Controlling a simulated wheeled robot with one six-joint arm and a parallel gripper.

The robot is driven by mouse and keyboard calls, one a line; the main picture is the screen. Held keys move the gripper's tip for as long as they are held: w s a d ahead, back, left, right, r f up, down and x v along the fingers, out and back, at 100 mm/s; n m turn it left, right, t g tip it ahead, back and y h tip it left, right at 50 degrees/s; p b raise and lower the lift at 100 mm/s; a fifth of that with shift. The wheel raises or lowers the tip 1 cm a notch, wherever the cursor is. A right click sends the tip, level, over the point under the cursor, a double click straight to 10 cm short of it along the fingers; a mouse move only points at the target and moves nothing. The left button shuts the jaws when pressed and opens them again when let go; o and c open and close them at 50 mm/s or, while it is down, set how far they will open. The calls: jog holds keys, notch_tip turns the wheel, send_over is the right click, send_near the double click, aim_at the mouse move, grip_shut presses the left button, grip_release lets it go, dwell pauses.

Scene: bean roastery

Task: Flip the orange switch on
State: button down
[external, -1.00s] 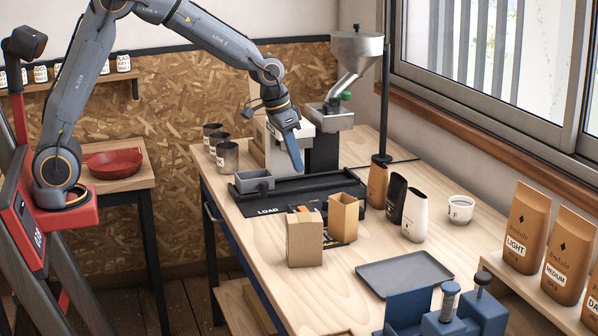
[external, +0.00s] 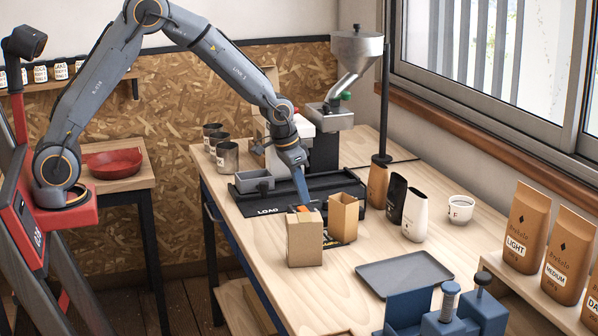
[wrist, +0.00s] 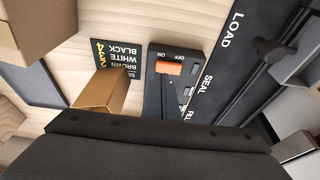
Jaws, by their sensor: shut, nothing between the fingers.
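The orange switch (wrist: 169,68) sits at one end of a dark panel (wrist: 193,52) on the table, beside upside-down ON and OFF labels in the wrist view. Only a bit of orange (external: 302,209) shows in the external view, just behind a cardboard box. My gripper (external: 305,202) is shut and empty, pointing down over the panel, with its tip close to the switch. I cannot tell whether it touches the switch or which way the switch is set.
A closed cardboard box (external: 304,243) and an open brown one (external: 344,214) stand close by in front. Behind is a black machine base marked LOAD (external: 268,212), with a grey bin (external: 255,181). A dark tray (external: 404,273) lies to the right. A printed card (wrist: 113,57) lies beside the panel.

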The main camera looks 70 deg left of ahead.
aim_at(304, 211)
jog(key=shift+f+p, duration=0.3)
jog(key=shift+f, duration=0.85)
